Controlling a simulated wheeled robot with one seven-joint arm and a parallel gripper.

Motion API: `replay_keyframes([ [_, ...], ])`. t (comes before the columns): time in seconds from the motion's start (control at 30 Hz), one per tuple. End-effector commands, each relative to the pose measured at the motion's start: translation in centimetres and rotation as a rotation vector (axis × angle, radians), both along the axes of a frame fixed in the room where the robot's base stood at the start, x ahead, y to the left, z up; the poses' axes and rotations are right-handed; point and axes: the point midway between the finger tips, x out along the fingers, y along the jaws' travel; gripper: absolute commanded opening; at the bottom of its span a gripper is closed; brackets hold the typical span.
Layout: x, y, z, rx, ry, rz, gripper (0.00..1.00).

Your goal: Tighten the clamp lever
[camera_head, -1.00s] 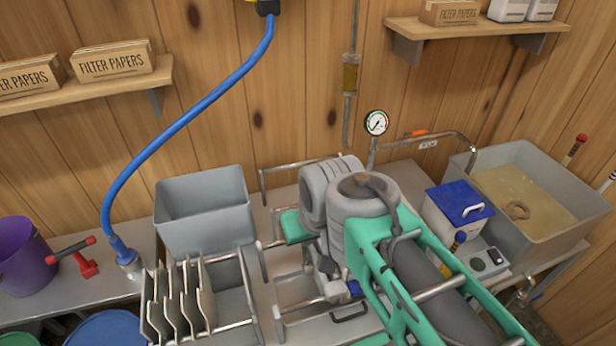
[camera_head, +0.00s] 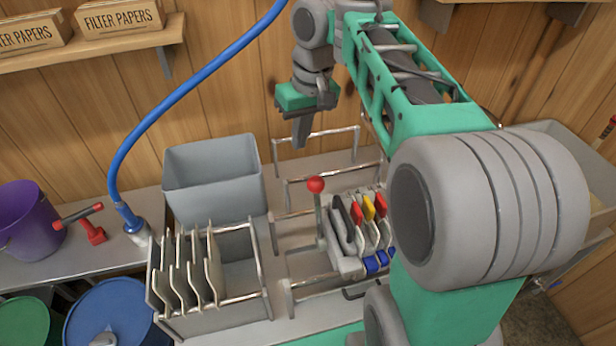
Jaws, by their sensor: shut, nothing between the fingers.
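A lever with a red ball knob (camera_head: 316,185), which looks like the clamp lever, stands nearly upright on the bench. It is at the left end of a small press unit (camera_head: 347,265) with pale plates and black, red and yellow tabs. My gripper (camera_head: 300,140) is shut and empty, fingers pointing down. It hangs in the air above and behind the knob in the picture, apart from it. My arm hides the right side of the press unit.
Metal rails (camera_head: 322,135) surround the press unit. A grey bin (camera_head: 213,180) stands to the left, with a rack of upright plates (camera_head: 190,270) in front of it. A blue hose (camera_head: 170,103) runs down to the bench. A red-handled tool (camera_head: 88,225) lies farther left.

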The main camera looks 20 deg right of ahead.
Motion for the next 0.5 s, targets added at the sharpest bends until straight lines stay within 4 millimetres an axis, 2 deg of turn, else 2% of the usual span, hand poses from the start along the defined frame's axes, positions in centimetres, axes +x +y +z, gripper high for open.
replay_keyframes([
  [0.03, 1.1, -0.6, -0.7, -0.009, 0.017, 0.018, 0.00],
  [0.13, 2.2, -1.3, -0.7, -0.025, 0.036, 0.047, 0.00],
  [0.5, 2.4, -1.4, -0.7, -0.030, 0.041, 0.057, 0.00],
])
